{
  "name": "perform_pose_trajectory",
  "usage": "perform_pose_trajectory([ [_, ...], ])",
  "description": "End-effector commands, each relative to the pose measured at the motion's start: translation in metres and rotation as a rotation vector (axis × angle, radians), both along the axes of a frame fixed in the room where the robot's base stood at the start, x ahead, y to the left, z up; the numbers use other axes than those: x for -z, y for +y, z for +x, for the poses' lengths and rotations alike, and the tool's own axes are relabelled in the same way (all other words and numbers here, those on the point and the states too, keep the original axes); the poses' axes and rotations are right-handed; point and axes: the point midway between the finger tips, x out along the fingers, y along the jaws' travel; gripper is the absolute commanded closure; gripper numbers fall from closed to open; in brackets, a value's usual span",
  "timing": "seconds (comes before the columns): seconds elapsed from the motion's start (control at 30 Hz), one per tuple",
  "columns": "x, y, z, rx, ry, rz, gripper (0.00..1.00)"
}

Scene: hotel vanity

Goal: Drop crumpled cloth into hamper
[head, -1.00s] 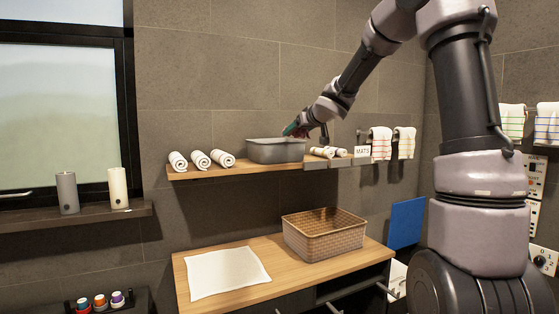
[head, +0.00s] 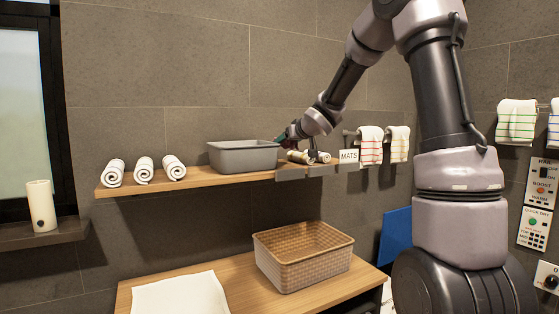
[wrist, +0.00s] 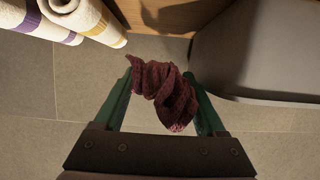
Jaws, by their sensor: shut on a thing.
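The crumpled cloth (wrist: 163,92) is dark red, bunched up between the green fingers of my gripper (wrist: 165,98) in the wrist view. My gripper is shut on it and holds it in the air. In the head view my gripper (head: 283,138) is at shelf height, just beside the right end of a grey bin (head: 243,158); the cloth cannot be made out clearly there. A woven tan basket (head: 318,272), which may be the hamper, stands open-topped on the wooden counter, below and to the right of the gripper. I see nothing inside it.
The wall shelf (head: 200,180) carries white rolled towels (head: 144,169) at left and more rolls (head: 299,156) right of the bin. A MATS sign (head: 348,156) and hanging towels (head: 371,146) are farther right. A white cloth (head: 180,295) lies flat on the counter (head: 232,270).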

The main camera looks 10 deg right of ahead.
Motion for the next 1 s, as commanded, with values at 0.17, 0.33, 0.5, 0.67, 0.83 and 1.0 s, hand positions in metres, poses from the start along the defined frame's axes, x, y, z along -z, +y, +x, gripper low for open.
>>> perform_pose_trajectory([
  [0.17, 0.017, 0.000, 0.000, 0.000, 0.001, 0.000, 0.81],
  [0.33, 0.044, 0.001, 0.000, -0.001, 0.003, 0.000, 0.81],
  [0.5, 0.056, 0.000, 0.000, 0.001, -0.001, -0.001, 0.81],
  [0.67, 0.055, 0.000, 0.000, 0.001, -0.002, -0.001, 0.81],
  [0.83, 0.058, 0.000, 0.000, 0.001, -0.001, -0.001, 0.81],
  [1.0, 0.058, 0.000, 0.000, 0.001, -0.001, -0.001, 0.15],
])
